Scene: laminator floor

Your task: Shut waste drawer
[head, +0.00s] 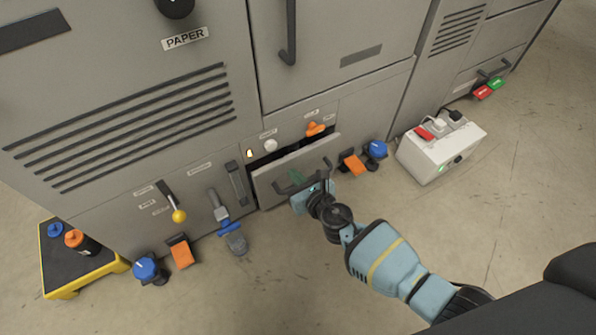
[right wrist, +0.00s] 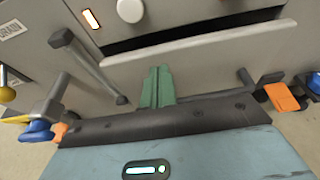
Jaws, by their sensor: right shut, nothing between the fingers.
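The waste drawer (head: 265,186) is a grey drawer low in the machine's front. It stands partly open, with a dark gap above its front panel in the head view. In the right wrist view its front (right wrist: 215,68) spans the upper middle, below the dark opening. Its dark handle (head: 328,163) is partly hidden by my right gripper (head: 293,181). The green fingers are shut together and empty, and they point at the drawer front in the right wrist view (right wrist: 157,86). I cannot tell whether they touch it. My left gripper is not in view.
An orange pedal (head: 353,164) and a blue knob (head: 376,149) are right of the drawer. A grey-and-blue lever (head: 228,226) and a yellow-tipped lever (head: 179,215) are on its left. A white box (head: 438,152) stands on the floor at right. The floor in front is clear.

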